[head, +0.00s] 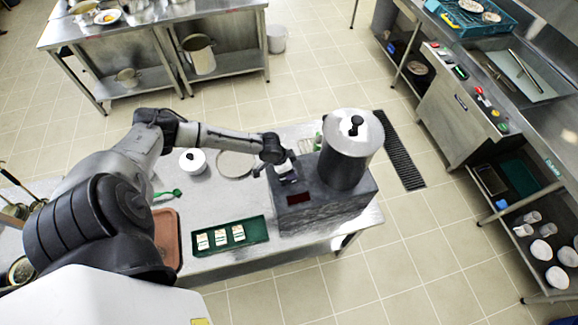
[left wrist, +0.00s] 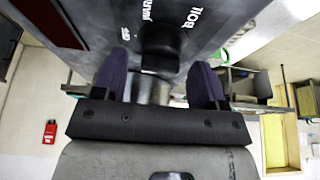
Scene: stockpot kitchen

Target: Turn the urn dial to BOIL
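The steel urn (head: 345,155) with a lidded top stands on a dark grey box (head: 335,210) at the table's right end. In the left wrist view the black dial (left wrist: 160,42) sits on a dark panel, with OFF, WARM and BOIL lettered around it. I cannot tell which word the dial points to. My left gripper (head: 288,180) is at the box's left side. In the wrist view its two purple fingers (left wrist: 160,72) are apart, one on each side of the dial's near end, with gaps visible. My right gripper is not in view.
A dark red panel (head: 298,199) is on the box. A green tray (head: 228,237) with several small packets lies in front. A white lidded pot (head: 193,161), a green-handled utensil (head: 168,194) and a brown tray (head: 167,240) are further left.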

